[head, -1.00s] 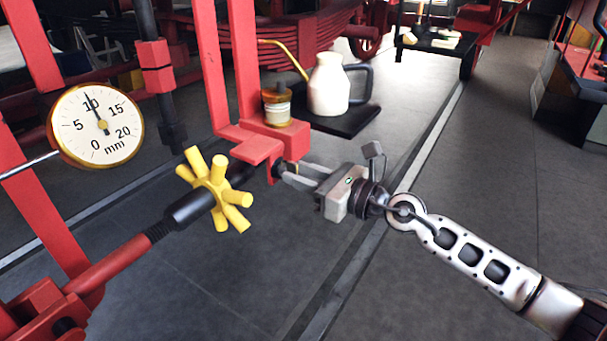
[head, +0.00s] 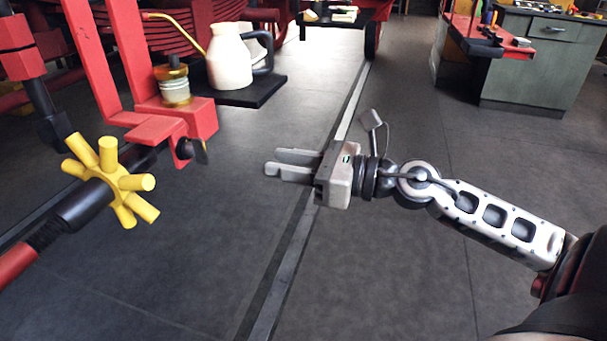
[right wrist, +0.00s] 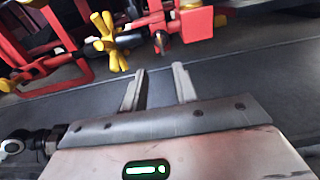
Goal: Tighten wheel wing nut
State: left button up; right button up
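The wing nut (head: 198,151) is small and dark and sits on the end of the shaft at the red bracket (head: 160,128), left of centre in the head view. The wing nut also shows in the right wrist view (right wrist: 161,41), beyond the fingertips. My right gripper (head: 279,162) is open and empty, with its two fingers pointing left toward the nut and a clear gap of floor between. Its fingers also show apart in the right wrist view (right wrist: 159,68). My left gripper is not in view.
A yellow spoked handwheel (head: 112,182) stands left of the bracket. A jar (head: 174,88) is on the red bracket, and a cream oil can (head: 229,62) stands on a black tray (head: 262,90) behind. The floor right of my gripper is clear, up to a cabinet (head: 530,75).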

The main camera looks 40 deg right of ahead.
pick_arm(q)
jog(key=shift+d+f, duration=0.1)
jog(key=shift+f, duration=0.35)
pick_arm(e)
jog(key=shift+v, duration=1.3)
